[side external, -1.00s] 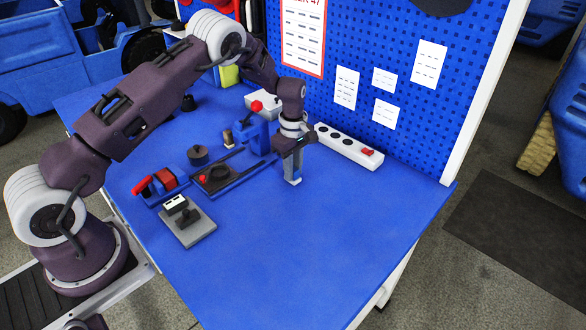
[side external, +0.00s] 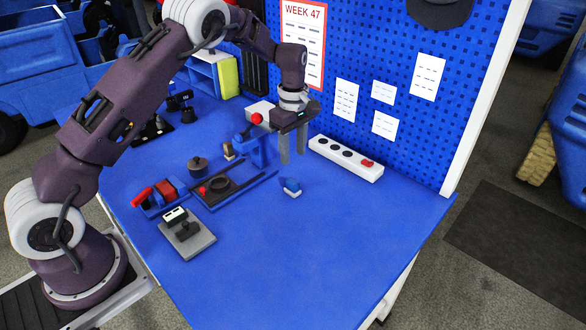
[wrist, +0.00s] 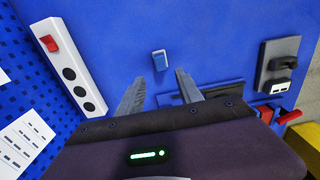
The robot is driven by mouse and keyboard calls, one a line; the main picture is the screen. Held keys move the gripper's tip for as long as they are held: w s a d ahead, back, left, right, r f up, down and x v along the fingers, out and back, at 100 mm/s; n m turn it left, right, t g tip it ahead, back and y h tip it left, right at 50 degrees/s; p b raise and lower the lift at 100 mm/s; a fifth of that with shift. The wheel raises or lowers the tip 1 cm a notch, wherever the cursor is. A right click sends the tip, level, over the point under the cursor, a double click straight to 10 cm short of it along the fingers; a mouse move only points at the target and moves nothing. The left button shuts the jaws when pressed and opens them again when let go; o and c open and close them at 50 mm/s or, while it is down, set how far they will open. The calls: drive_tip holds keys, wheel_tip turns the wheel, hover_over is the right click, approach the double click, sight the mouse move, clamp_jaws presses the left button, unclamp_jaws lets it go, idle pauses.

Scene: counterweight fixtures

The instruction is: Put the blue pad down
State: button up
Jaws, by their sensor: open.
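The blue pad (side external: 291,186), a small block with a blue top and pale lower side, sits on the blue table to the right of the fixtures. It also shows in the wrist view (wrist: 160,60), beyond my fingertips. My gripper (side external: 292,158) is open and empty, raised above the table and apart from the pad. In the side view its two grey fingers hang down just behind the pad. In the wrist view the fingers (wrist: 158,85) are spread, with the pad ahead in the gap between them.
A white power strip (side external: 346,158) with a red switch lies along the pegboard. A blue fixture with a red knob (side external: 256,118) stands close left of my gripper. A dark rail fixture (side external: 222,186), a red-handled clamp (side external: 160,194) and a grey plate (side external: 187,236) lie farther left. The front table is clear.

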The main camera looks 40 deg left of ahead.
drive_tip(key=s+d+r+m+t, duration=0.1)
drive_tip(key=s+d+r+m, duration=0.25)
drive_tip(key=s+r, duration=0.5)
drive_tip(key=s+d+r+m+t, duration=0.2)
drive_tip(key=s+r+m, duration=0.3)
drive_tip(key=r, duration=0.7)
drive_tip(key=s+d+m+t, duration=0.2)
drive_tip(key=s+m, duration=0.7)
drive_tip(key=s, duration=1.3)
drive_tip(key=shift+d+t, duration=0.25)
drive_tip(key=shift+t, duration=0.05)
drive_tip(key=shift+o, duration=0.5)
drive_tip(key=shift+w+r+m, duration=0.1)
drive_tip(key=shift+m, duration=0.15)
